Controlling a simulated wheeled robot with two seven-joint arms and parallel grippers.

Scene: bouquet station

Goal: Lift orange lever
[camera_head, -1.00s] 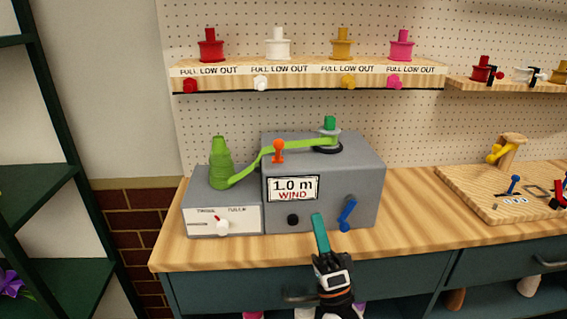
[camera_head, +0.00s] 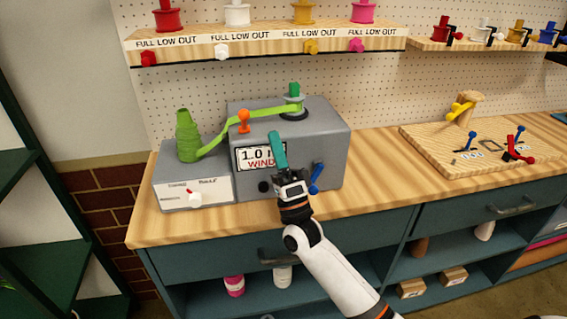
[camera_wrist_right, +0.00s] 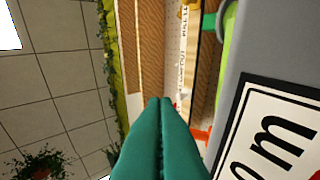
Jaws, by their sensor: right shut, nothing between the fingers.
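The orange lever (camera_head: 243,121) stands upright on the top front edge of the grey winding machine (camera_head: 325,148), beside the green ribbon (camera_head: 217,133). My right gripper (camera_head: 275,136) is shut and empty. In the head view its teal fingers point up in front of the machine's display, a little right of and below the lever. In the right wrist view the closed teal fingertips (camera_wrist_right: 166,101) lie left of the orange lever (camera_wrist_right: 201,134), apart from it in the picture. The display reading "1.0 m WIND" (camera_head: 250,159) is partly covered by the fingers. My left gripper is out of view.
A blue crank (camera_head: 316,178) sits on the machine's front, right of my gripper. A spool shelf (camera_head: 270,45) runs above. A wooden board with levers (camera_head: 488,140) lies at right.

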